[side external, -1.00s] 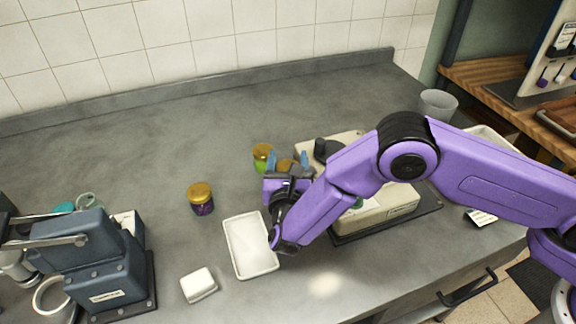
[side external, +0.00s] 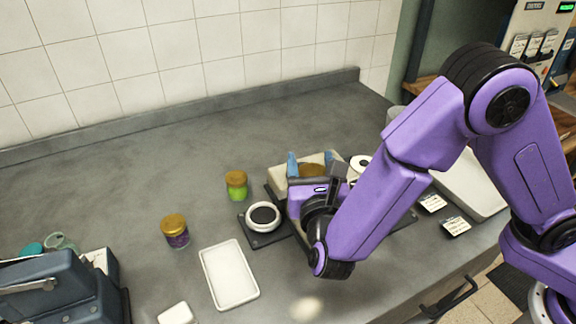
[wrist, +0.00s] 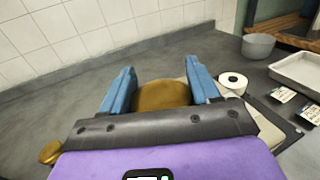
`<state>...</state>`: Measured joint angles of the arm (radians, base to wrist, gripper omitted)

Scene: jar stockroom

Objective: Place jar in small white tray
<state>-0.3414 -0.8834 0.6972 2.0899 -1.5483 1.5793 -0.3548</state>
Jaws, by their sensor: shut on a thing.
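The small white tray (side external: 229,275) lies empty on the grey counter, left of my gripper and nearer the front edge. My gripper (side external: 311,166) is shut on a gold-lidded jar (side external: 312,171), its two blue fingers on either side of the lid. The lid also shows between the fingers in the wrist view (wrist: 162,95); the jar's body is hidden. A green jar (side external: 237,187) and a purple jar (side external: 175,231), both with gold lids, stand upright on the counter. A gold lid (wrist: 50,152) also shows at the lower left of the wrist view.
A larger pale tray (wrist: 300,72) and a grey bowl (wrist: 258,45) are at the right. A white block (side external: 176,313) lies front left. The back left counter is clear.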

